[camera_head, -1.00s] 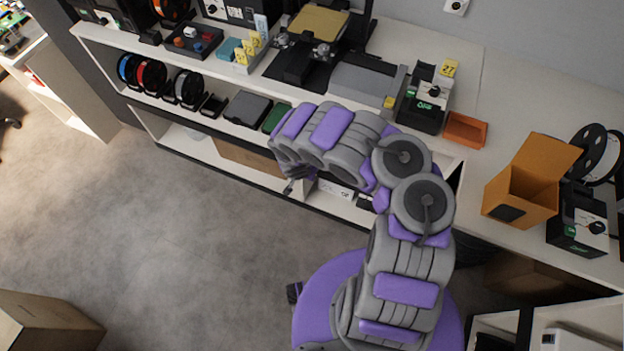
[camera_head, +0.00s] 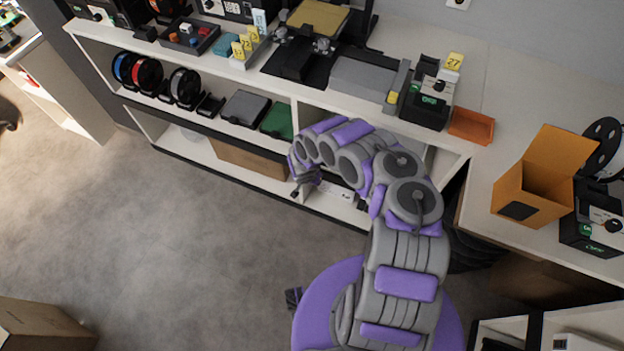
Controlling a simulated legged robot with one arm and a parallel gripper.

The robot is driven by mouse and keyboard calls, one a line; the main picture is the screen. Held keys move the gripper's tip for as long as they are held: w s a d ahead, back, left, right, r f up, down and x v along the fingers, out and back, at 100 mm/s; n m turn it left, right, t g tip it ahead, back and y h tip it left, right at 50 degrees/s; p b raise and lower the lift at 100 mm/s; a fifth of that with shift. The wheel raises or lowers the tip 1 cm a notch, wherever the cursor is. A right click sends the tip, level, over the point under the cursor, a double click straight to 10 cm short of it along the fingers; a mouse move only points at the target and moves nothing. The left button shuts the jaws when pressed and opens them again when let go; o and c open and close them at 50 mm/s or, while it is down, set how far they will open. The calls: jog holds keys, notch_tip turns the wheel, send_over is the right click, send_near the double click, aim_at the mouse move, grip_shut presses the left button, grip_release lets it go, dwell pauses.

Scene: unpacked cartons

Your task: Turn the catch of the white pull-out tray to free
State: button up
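My gripper (camera_head: 304,183) is dark and small in the head view, in front of the lower bay of the long white shelf unit. It points down and to the left, and I cannot tell whether its fingers are open or shut. A white piece (camera_head: 349,196) with small dark marks shows low in that bay, just right of my gripper. It may be the white pull-out tray, but my arm covers part of it. I cannot make out the catch, nor whether my gripper touches anything.
The shelf unit's top (camera_head: 200,68) carries machines, an orange tray (camera_head: 471,126) and an open orange box (camera_head: 533,188). Spools, a grey case (camera_head: 245,109) and a green case (camera_head: 277,121) fill the middle shelf. A cardboard box (camera_head: 250,160) sits low.

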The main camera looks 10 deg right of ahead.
jog(key=shift+c, duration=0.3)
grip_shut()
jog(key=h+p, duration=0.1)
jog(key=w+g+h+p, duration=0.1)
jog(key=shift+a+n+p, duration=0.3)
jog(key=shift+a+p, duration=0.05)
jog(key=shift+s, duration=0.1)
dwell(0.4)
jog(key=shift+g, duration=0.3)
jog(key=shift+o, duration=0.3)
grip_release()
jog(key=shift+s, duration=0.15)
